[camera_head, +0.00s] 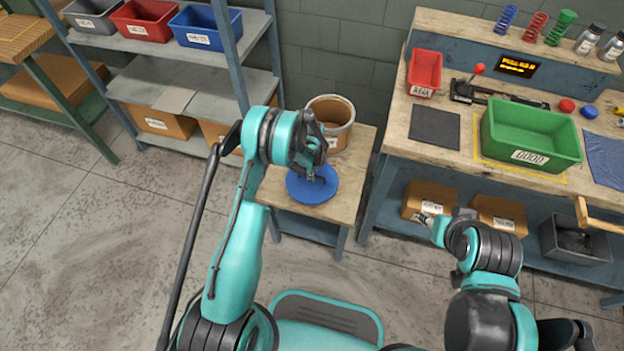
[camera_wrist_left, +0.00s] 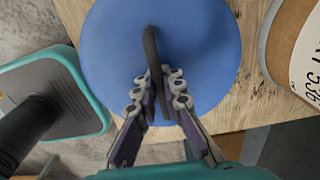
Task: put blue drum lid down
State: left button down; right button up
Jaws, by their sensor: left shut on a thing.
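The blue drum lid (camera_head: 316,192) is a round disc with a dark loop handle (camera_wrist_left: 151,50). It lies level over the small wooden table (camera_head: 349,172), in front of the open drum (camera_head: 345,112); whether it touches the tabletop is unclear. My left gripper (camera_head: 314,174) is above the lid, shut on its handle. In the left wrist view the fingers (camera_wrist_left: 161,88) close around the handle, with the blue lid (camera_wrist_left: 205,45) filling the upper middle.
The drum also shows at the right edge of the left wrist view (camera_wrist_left: 292,50), close beside the lid. A workbench (camera_head: 398,132) with a green bin (camera_head: 530,135) stands to the right. A shelf with bins (camera_head: 206,27) stands at the left. Bare tabletop shows right of the lid.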

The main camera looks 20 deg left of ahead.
pick_arm(q)
jog(key=shift+f, duration=0.8)
jog(key=shift+r, duration=0.1)
pick_arm(e)
jog(key=shift+f, duration=0.4)
pick_arm(q)
jog(key=c, duration=1.6)
grip_release()
jog(key=shift+c, duration=0.2)
